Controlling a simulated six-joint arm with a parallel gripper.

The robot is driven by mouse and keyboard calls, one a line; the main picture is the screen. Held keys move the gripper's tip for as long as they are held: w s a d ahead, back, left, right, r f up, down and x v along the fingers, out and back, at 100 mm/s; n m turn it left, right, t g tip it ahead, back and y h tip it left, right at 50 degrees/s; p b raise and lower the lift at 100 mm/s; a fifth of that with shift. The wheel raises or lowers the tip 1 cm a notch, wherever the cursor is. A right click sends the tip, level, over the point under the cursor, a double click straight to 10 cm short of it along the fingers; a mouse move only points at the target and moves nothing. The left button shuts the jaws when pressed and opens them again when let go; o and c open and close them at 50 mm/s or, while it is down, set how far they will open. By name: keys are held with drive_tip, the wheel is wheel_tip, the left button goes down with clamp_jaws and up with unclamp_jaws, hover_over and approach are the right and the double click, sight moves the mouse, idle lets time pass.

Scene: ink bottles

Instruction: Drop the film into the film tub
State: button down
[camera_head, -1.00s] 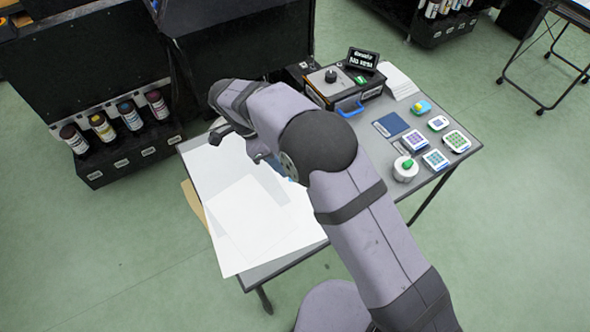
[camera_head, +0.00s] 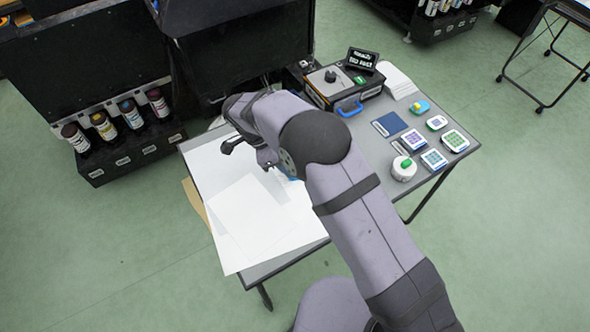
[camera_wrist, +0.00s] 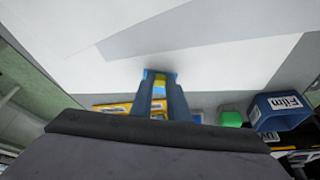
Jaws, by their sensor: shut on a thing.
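My gripper (camera_wrist: 159,88) is shut on a small light-blue and yellow piece (camera_wrist: 158,77), which I take to be the film. It shows between the fingertips in the wrist view, over white sheets. Whether it touches the sheets is unclear. The film tub (camera_wrist: 280,109) is a dark-blue open container with a white "Film" label, at the right of the wrist view and apart from the gripper. In the head view, my arm hides the fingertips and the held piece. A bit of blue shows beside my arm there, but I cannot tell whether it is the tub.
White sheets (camera_head: 262,222) cover the table's left part. A green block (camera_wrist: 230,118) and a "UV"-labelled item (camera_wrist: 287,137) lie near the tub. A device with a knob (camera_head: 331,80) stands at the back. Several small items and a white round pot (camera_head: 404,170) are at right.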

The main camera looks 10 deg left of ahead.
wheel_tip(320, 180, up, 10)
drive_tip(key=b, duration=0.2)
idle(0.6)
drive_tip(key=d+r+n+t+y+p, duration=0.1)
drive_tip(key=d+n, duration=0.5)
drive_tip(key=d, duration=0.9)
drive_tip(key=w+d+r+n+t+y+p, duration=0.1)
drive_tip(key=d+n+p, duration=0.4)
drive_tip(key=d, duration=1)
drive_tip(key=shift+w+r+n+t+y, duration=0.2)
drive_tip(key=shift+r+n+t+y, duration=0.2)
drive_tip(key=shift+r+n+y, duration=0.5)
drive_tip(key=shift+f+n, duration=0.2)
drive_tip(key=shift+n, duration=0.1)
drive_tip(key=s+f, duration=0.3)
drive_tip(key=f, duration=0.1)
drive_tip(key=shift+s+f, duration=0.35)
